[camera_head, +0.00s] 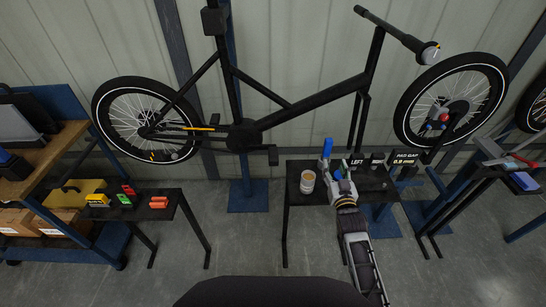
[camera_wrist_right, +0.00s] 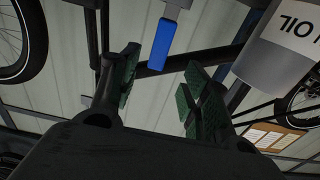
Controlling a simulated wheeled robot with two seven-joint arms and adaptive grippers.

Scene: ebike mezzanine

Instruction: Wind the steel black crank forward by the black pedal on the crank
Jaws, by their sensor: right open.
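The black bike hangs upright against the wall in the head view. Its black crank (camera_head: 252,148) runs low from the bottom bracket toward the right, with the black pedal (camera_head: 272,156) at its end. My right gripper (camera_head: 332,173) is open and empty, right of and below the pedal, apart from it, over a small black table (camera_head: 294,195). In the right wrist view the green-padded fingers (camera_wrist_right: 162,82) stand apart with nothing between them. A blue item (camera_wrist_right: 166,45) shows beyond them; the pedal cannot be made out there. My left gripper is not in view.
A pale cup (camera_head: 307,183) stands on the table left of my gripper. Signs reading LEFT (camera_head: 356,163) and PAD GAP (camera_head: 404,163) stand right of it. Another small table (camera_head: 150,209) holds coloured blocks at left. Floor between the tables is mostly clear.

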